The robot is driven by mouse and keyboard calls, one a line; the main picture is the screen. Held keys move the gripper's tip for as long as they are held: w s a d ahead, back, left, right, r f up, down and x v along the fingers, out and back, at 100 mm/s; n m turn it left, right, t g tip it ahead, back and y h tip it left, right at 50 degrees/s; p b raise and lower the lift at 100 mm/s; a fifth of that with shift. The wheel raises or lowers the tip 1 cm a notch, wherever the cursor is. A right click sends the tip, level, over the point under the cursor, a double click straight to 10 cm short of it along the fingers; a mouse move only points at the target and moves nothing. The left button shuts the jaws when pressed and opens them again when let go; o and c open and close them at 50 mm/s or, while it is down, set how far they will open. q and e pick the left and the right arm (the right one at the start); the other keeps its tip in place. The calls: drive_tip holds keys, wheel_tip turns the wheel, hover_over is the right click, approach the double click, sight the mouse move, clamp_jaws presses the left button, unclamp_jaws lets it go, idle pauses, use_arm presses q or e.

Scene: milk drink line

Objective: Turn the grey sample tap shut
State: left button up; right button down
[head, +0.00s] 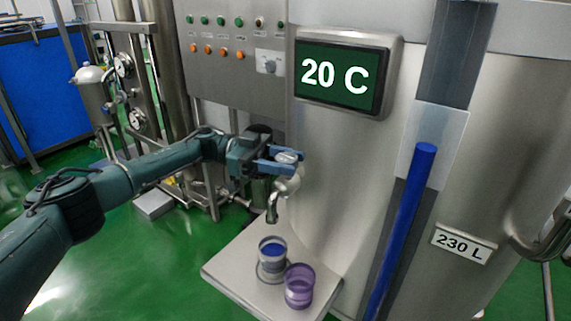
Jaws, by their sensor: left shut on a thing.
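The grey sample tap (273,207) sticks out from the steel tank's side, its spout bent down over a small shelf. My left gripper (289,158) reaches in from the left, with its blue fingers shut on the tap's grey handle (287,157) at the top. From this view I cannot tell whether the tap is open or shut. My right gripper is not in view.
A steel shelf (225,270) below the tap bears a clear cup with blue in it (272,248) and a purple cup (299,287). The tank (335,170) carries a "20 C" display (341,75), a blue level column (405,220) and a "230 L" label (463,243).

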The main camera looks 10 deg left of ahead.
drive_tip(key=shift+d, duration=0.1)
use_arm(q)
drive_tip(key=o, duration=1)
drive_tip(key=shift+c, duration=0.2)
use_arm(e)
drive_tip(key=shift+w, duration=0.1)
use_arm(q)
drive_tip(key=w+a+b, duration=0.1)
drive_tip(key=a+b, duration=0.5)
drive_tip(key=a, duration=0.7)
drive_tip(key=shift+w, duration=0.4)
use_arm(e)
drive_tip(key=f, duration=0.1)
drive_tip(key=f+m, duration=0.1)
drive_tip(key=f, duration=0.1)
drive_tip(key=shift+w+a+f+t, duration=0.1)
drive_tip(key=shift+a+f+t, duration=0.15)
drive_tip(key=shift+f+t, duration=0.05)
